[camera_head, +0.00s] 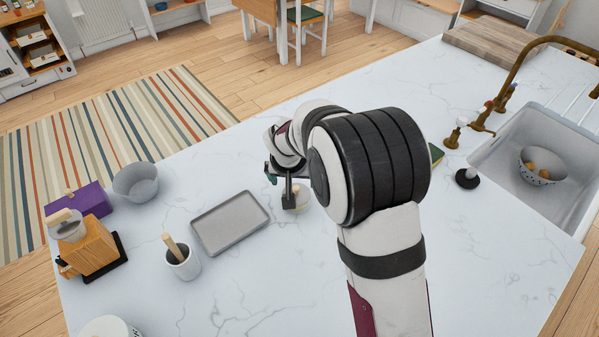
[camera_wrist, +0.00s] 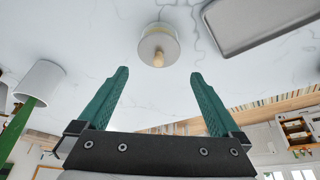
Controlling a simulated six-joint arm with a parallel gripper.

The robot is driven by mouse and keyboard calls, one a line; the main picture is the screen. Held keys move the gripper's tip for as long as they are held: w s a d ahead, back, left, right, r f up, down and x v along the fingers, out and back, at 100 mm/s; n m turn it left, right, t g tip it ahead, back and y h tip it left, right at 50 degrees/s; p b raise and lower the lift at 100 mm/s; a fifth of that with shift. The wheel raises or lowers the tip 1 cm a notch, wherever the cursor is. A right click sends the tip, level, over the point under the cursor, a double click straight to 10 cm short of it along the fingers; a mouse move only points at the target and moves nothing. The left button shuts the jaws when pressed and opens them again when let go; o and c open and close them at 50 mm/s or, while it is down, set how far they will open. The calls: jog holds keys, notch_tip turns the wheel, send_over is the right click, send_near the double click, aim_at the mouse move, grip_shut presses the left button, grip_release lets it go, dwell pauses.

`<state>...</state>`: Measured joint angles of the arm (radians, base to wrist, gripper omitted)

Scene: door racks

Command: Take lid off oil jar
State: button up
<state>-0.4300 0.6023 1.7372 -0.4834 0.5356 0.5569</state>
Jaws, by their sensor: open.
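The oil jar (camera_head: 301,201) is small and pale, and stands on the white marble counter just right of the grey tray. It is partly hidden by my gripper in the head view. In the wrist view the jar (camera_wrist: 158,28) shows at the top centre, with its round pale lid (camera_wrist: 150,47) and a wooden-coloured knob (camera_wrist: 158,60) on the lid. My gripper (camera_wrist: 160,73) has its two teal fingers spread apart, with nothing between them. The knob appears centred between the fingertips, just beyond them. In the head view my gripper (camera_head: 279,182) is beside the jar.
A grey tray (camera_head: 230,224) lies left of the jar. Farther left are a mortar with pestle (camera_head: 183,260), a wooden block (camera_head: 92,245), a grey bowl (camera_head: 136,181) and a purple box (camera_head: 80,202). A sink (camera_head: 545,150) is at right.

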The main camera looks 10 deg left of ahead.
aim_at(296, 187)
jog(key=x, duration=0.7)
jog(key=shift+w+d+f, duration=0.1)
jog(key=shift+w+f, duration=0.1)
jog(key=shift+w, duration=0.1)
jog(key=c, duration=1)
